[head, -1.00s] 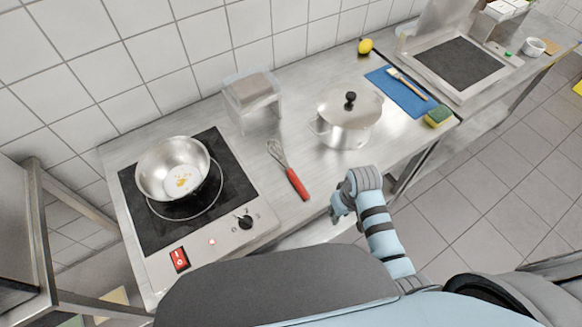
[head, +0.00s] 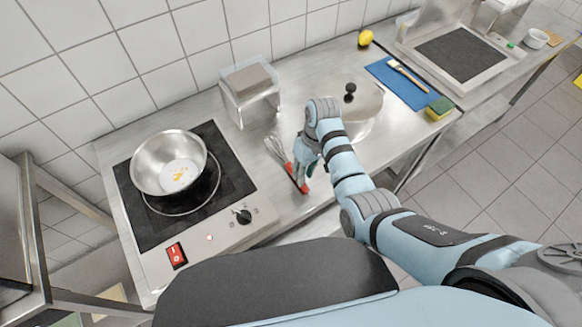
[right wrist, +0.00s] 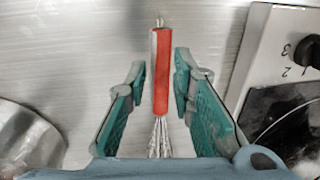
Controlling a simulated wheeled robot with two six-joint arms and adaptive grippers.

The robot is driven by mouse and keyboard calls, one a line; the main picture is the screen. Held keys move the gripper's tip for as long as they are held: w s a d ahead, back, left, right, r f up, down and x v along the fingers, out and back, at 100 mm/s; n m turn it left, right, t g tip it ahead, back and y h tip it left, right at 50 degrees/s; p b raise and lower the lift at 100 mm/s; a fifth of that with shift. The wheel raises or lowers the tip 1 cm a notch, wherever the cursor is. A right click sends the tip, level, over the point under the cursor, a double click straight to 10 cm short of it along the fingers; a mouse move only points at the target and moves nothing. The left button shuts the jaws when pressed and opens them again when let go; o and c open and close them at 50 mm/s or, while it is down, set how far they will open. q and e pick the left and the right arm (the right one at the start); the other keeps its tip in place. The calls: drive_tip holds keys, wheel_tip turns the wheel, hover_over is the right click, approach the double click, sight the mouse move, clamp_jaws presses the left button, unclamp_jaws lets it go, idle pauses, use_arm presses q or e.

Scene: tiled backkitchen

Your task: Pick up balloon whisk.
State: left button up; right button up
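The balloon whisk lies on the steel worktop. It has a red handle (right wrist: 161,78) and a wire head (right wrist: 160,137) in the right wrist view. In the head view its wires (head: 274,146) show, and the handle is partly hidden behind my right gripper (head: 303,174). My right gripper is open, and in the right wrist view its two teal fingers (right wrist: 158,95) stand on either side of the handle. A gap shows between the handle and each finger. I cannot tell the finger height above the worktop. My left gripper is not in view.
A steel pan (head: 168,163) sits on the black hob (head: 215,147) at left. A clear box (head: 249,90) stands behind the whisk. A lidded pot (head: 366,104) is partly hidden behind my arm. A blue board (head: 396,86) with a brush and a sponge (head: 439,108) lie further right.

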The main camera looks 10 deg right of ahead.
drive_tip(key=f, duration=0.3)
drive_tip(key=shift+s+a+f+b, duration=0.1)
drive_tip(key=shift+a+f+b, duration=0.1)
drive_tip(key=shift+b, duration=0.2)
drive_tip(key=shift+c, duration=0.6)
clamp_jaws()
wheel_tip(320, 180, up, 10)
drive_tip(key=p, duration=0.2)
drive_tip(key=shift+p, duration=0.3)
